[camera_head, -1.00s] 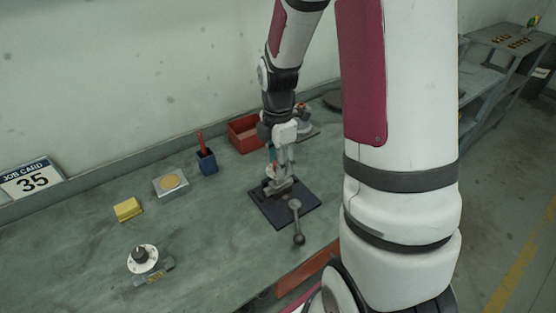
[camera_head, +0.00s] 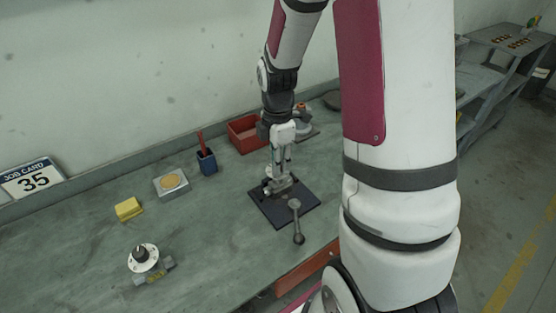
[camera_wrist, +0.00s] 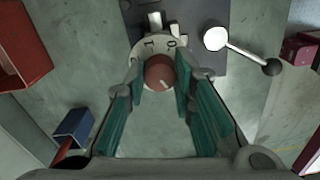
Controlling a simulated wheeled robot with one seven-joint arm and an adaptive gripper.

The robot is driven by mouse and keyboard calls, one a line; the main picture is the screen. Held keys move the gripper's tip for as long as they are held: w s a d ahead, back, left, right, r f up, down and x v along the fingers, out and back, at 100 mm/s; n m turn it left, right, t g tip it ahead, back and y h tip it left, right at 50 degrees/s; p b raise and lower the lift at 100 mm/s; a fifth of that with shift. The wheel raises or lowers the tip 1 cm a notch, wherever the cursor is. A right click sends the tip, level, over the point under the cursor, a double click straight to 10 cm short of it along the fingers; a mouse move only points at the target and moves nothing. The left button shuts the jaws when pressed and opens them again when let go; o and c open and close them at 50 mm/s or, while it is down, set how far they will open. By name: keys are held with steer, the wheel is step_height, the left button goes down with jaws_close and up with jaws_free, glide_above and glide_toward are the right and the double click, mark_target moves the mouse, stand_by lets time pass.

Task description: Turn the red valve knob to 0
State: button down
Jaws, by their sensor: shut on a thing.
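The red valve knob (camera_wrist: 160,72) sits in the middle of a pale dial plate (camera_wrist: 152,44) in the wrist view. The figures 1 and 0 show on the plate's far side. A short white mark on the knob lies on its near side, tilted slightly right, away from the figures. My gripper (camera_wrist: 161,84) has its teal fingers on either side of the knob, shut on it. In the head view my gripper (camera_head: 280,166) points down at the grey valve body (camera_head: 280,187) on a dark base plate (camera_head: 268,209); the knob is mostly hidden there.
A lever with a dark ball end (camera_head: 297,226) stands beside the valve; it also shows in the wrist view (camera_wrist: 240,50). A red bin (camera_head: 240,137) and blue cup (camera_head: 207,163) stand behind. A black knob on a white dial (camera_head: 143,257) is at front left.

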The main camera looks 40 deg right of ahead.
steer(key=m+p, duration=0.1)
steer(key=m, duration=0.3)
steer(key=shift+m, duration=0.4)
steer(key=m, duration=0.5)
steer(key=shift+m+p, duration=0.3)
steer(key=m, duration=1)
steer(key=shift+m+p, duration=0.3)
steer(key=shift+m, duration=0.1)
steer(key=m, duration=0.5)
steer(key=shift+p, duration=0.35)
steer(key=m, duration=0.5)
steer(key=shift+m+p, duration=0.4)
steer(key=m, duration=0.5)
steer(key=shift+p, duration=0.4)
steer(key=shift+m, duration=2.8)
